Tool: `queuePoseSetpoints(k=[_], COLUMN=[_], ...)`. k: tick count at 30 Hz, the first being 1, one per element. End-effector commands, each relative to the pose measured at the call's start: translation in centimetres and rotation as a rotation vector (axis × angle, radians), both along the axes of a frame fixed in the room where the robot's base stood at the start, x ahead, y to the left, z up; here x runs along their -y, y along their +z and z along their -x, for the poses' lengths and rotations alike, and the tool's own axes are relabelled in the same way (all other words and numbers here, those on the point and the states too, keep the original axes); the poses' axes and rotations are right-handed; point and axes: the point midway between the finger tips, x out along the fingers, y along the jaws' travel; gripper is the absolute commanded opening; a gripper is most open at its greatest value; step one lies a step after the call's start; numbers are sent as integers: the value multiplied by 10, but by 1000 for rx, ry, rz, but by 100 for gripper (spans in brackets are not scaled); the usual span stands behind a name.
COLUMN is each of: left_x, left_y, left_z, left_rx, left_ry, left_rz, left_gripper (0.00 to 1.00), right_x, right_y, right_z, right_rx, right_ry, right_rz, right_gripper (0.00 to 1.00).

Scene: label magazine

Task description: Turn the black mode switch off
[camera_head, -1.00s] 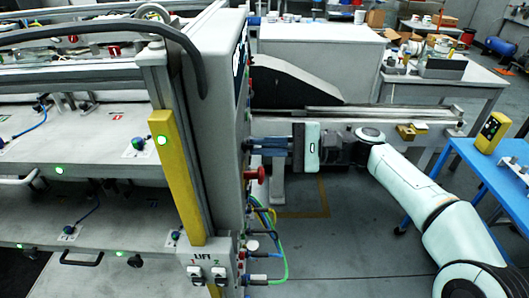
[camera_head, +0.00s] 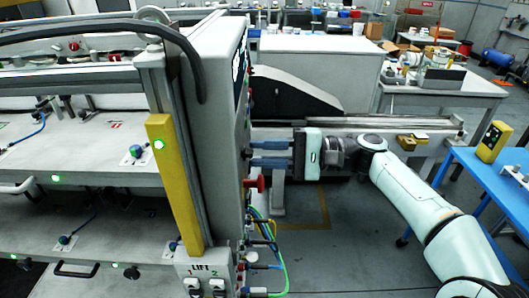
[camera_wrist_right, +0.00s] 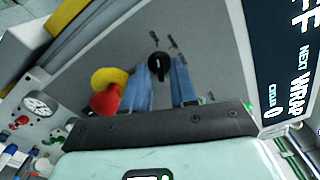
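The black mode switch (camera_wrist_right: 158,66) is a round knob with a pale mark on the grey panel, in the right wrist view. It sits between the tips of my right gripper's two blue fingers (camera_wrist_right: 160,75), with a gap showing on each side. In the head view my right gripper (camera_head: 252,154) reaches from the right to the side of the grey cabinet (camera_head: 212,120), its fingers apart, one above the other. The switch is hard to make out there. Whether the fingertips touch the panel I cannot tell. My left gripper is out of view.
A red button on a yellow base (camera_wrist_right: 108,92) is close beside one finger; its red head (camera_head: 256,184) sticks out below the gripper in the head view. Cables (camera_head: 272,240) hang lower on the cabinet. A blue table (camera_head: 490,185) stands at right.

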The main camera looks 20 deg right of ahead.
Motion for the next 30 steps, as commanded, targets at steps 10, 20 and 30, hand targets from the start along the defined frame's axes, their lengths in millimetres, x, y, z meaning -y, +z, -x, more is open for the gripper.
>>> queuePoseSetpoints(k=[10, 20, 30], left_x=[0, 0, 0], left_y=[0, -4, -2], left_z=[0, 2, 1], left_rx=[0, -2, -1], left_ry=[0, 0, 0], left_rz=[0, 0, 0], left_gripper=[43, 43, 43], right_x=[2, 55, 117], right_y=[0, -1, 0], right_z=[0, 15, 33], right_rx=[-1, -1, -1], right_ry=[0, -6, -3], right_rz=[-1, 1, -1], right_gripper=[34, 34, 34])
